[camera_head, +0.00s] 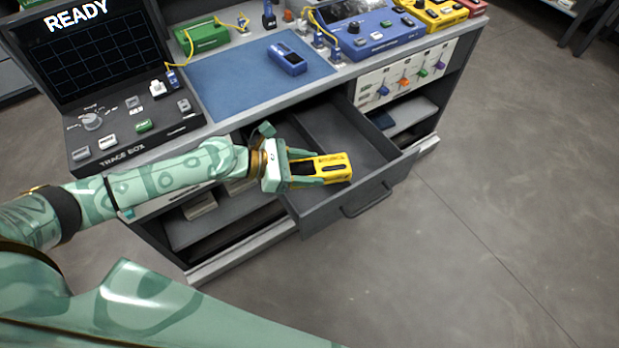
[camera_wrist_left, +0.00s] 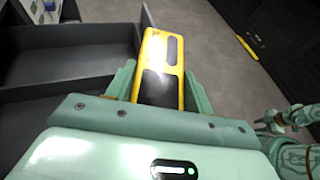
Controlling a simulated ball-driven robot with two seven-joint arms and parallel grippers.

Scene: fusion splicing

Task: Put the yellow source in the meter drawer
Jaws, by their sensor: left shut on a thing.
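The yellow source (camera_head: 335,167) is a small yellow handheld box with a dark screen. My left gripper (camera_head: 305,168) is shut on it and holds it over the open meter drawer (camera_head: 392,170). In the left wrist view the yellow source (camera_wrist_left: 173,48) sticks out from between the fingers of the left gripper (camera_wrist_left: 160,85). The dark grey drawer (camera_wrist_left: 70,62) lies to its left there, with a divider inside. The drawer looks empty where it shows; part of it is hidden behind the gripper. My right gripper is not in the head view.
A blue handheld meter (camera_head: 288,58) lies on the blue mat (camera_head: 225,85) on the bench. The trace box (camera_head: 130,120) stands at the left, its screen reading READY. A blue unit (camera_head: 370,35) and a panel with colored connectors (camera_head: 405,80) are at the right. Open floor lies in front.

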